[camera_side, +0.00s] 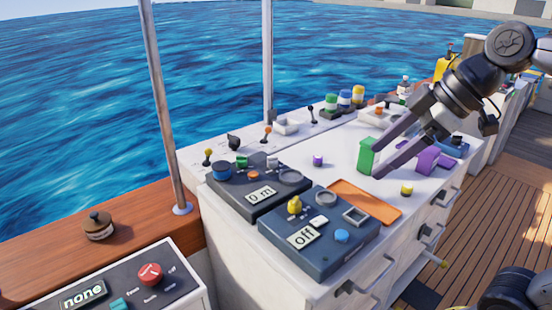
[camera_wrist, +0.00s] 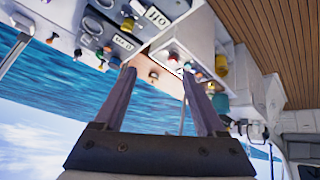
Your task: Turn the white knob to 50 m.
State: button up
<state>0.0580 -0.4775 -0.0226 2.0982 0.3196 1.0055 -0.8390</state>
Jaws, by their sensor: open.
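A dark panel (camera_side: 240,196) in the side view has a display (camera_side: 262,195) reading "0 m". It carries a blue knob (camera_side: 222,170), a green knob, an orange button and a pale grey-white knob (camera_side: 273,162). A second dark panel (camera_side: 300,262) in front reads "off" and carries a small white control (camera_side: 318,222). I cannot tell for sure which of the two pale controls is the white knob. My gripper (camera_side: 381,161) is open and empty, above the counter to the right of both panels. In the wrist view its fingers (camera_wrist: 158,74) stand apart, with the panels beyond at the top.
A green block (camera_side: 368,156) and a purple block (camera_side: 428,160) stand near my fingers. An orange tray (camera_side: 365,201) lies on the white counter by the front panel. Small levers line the back ledge. A metal post (camera_side: 162,110) rises at left. A panel reading "none" has a red knob (camera_side: 150,274).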

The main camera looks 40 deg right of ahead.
jog(key=w+r+n+y, duration=0.1)
jog(key=w+r+n, duration=0.15)
jog(key=w, duration=0.55)
jog(key=m+y, duration=0.1)
jog(key=y, duration=0.2)
send_over(277, 157)
jog(key=s+d, duration=0.6)
jog(key=d, duration=0.1)
notch_tip(277, 157, down, 17)
jog(key=x, duration=1.3)
jog(key=shift+s+a+f, duration=0.1)
jog(key=shift+f, duration=0.35)
grip_shut()
